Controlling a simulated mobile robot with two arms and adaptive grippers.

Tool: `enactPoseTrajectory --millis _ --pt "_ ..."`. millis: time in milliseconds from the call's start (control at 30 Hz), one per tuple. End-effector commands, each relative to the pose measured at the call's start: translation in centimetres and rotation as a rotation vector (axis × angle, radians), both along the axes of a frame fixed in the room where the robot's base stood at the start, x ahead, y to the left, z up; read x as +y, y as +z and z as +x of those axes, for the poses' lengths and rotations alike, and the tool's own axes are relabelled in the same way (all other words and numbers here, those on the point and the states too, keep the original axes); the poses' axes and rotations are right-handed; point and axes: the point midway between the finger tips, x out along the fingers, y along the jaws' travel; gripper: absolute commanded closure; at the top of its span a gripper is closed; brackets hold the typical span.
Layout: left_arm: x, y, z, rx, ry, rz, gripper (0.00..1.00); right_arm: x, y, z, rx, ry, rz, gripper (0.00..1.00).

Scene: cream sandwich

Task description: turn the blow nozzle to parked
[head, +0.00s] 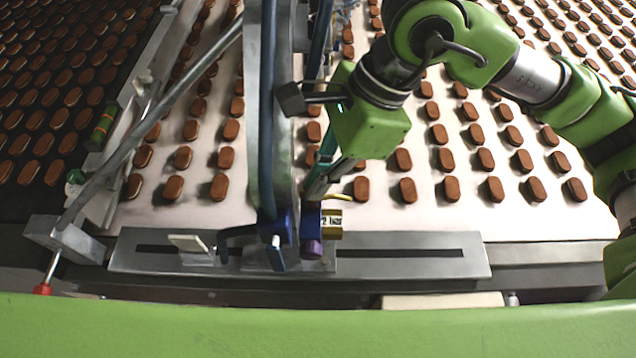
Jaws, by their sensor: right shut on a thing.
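The blow nozzle (311,217) is a small blue fitting with a purple end, standing at the slotted grey rail along the near edge of the belt. A brass-yellow piece with a pale label (331,222) sits at its right side. My right gripper (316,192) reaches down from the upper right and is shut on the top of the nozzle. The fingers hide part of the grip, and the nozzle's exact direction is hard to read. My left gripper is out of view.
Rows of brown oval biscuits cover the pale belt (440,215) on both sides. A grey upright post (252,120) and blue hoses stand just left of the nozzle. A slanted grey bar (150,118) crosses at left. The slotted rail (475,262) is clear to the right.

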Motion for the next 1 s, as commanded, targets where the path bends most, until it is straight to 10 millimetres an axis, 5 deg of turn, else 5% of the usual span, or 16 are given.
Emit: enactPoseTrajectory --millis 100,300,700,800,1000 --pt "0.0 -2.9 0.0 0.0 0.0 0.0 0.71 0.1 -0.8 0.3 -0.005 0.1 0.003 1.0" --pt "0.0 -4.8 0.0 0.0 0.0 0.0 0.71 0.2 -0.4 0.3 -0.003 0.245 0.003 1.0" --pt "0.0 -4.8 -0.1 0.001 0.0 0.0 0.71 0.1 0.1 0.3 -0.001 0.284 0.003 1.0" --pt "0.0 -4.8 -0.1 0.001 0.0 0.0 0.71 0.1 0.1 0.3 -0.001 0.284 0.003 0.78" --pt "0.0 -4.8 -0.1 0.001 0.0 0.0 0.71 0.1 0.0 0.3 -0.001 0.283 0.002 0.78"
